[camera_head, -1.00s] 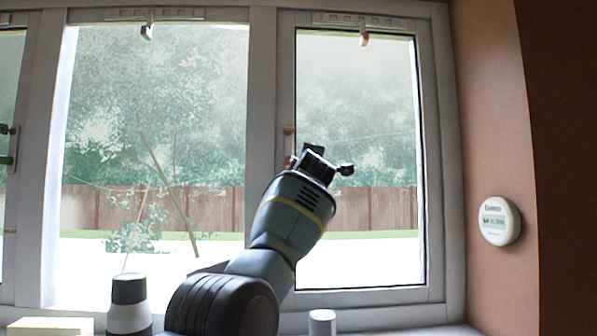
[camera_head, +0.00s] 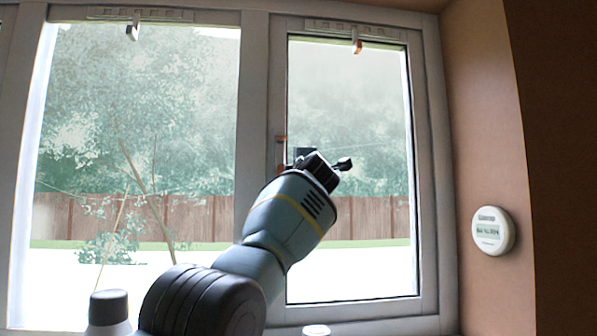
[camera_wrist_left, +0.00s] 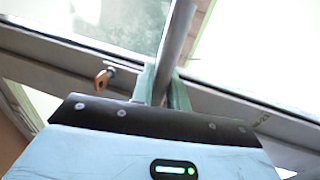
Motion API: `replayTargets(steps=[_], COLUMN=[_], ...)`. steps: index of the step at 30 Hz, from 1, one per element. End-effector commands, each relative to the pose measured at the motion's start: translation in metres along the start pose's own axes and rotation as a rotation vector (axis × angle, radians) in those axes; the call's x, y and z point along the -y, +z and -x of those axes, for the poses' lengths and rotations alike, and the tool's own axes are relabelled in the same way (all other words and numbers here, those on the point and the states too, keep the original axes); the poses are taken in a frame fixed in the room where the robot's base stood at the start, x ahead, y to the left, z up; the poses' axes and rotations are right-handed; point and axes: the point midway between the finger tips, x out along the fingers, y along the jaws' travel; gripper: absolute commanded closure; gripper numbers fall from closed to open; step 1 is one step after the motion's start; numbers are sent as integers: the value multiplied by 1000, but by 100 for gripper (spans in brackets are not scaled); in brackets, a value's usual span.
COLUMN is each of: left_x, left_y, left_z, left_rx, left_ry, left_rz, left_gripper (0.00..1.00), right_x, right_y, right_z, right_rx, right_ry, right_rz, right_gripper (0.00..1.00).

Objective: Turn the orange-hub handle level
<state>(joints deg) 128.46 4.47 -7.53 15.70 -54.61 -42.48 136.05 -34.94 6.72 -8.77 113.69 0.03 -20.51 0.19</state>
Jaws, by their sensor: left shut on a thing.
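My left gripper (camera_head: 306,160) reaches up to the upright frame between the two large panes. In the left wrist view its pale green fingers (camera_wrist_left: 165,82) are shut on a grey metal handle bar (camera_wrist_left: 179,38), which runs up out of the picture. Small orange parts (camera_head: 281,138) show on the frame beside the gripper in the head view. In the left wrist view an orange piece (camera_wrist_left: 103,81) with a metal knob sits on the frame, left of the fingers. My gripper hides most of the handle in the head view, and I cannot make out its hub or exact tilt. My right gripper is not in view.
Two small catches hang at the top of the window, one white (camera_head: 133,27) and one orange and white (camera_head: 357,46). A round white device (camera_head: 493,231) is on the right wall. A grey-capped bottle (camera_head: 108,312) stands low at the left.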

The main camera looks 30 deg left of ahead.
Motion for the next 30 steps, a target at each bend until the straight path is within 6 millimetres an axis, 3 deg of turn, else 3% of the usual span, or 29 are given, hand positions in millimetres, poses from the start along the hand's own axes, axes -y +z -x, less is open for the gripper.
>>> replayTargets(steps=[5, 6, 9, 20, 30], left_x=[-2, -2, -2, 0, -2], left_y=[-1, -1, -1, 1, 10], left_z=[0, 0, 0, 1, 13], left_rx=[-1, -1, -1, 1, 11], left_ry=[3, 3, 2, 1, 8], left_rz=[4, 3, 2, 1, -3], left_gripper=[100, 79, 66, 66, 66], right_x=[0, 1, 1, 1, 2], right_y=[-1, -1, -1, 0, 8], right_z=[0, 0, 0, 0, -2], right_rx=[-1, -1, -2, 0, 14], right_ry=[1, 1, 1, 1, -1], right_rz=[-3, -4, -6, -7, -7], right_gripper=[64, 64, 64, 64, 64])
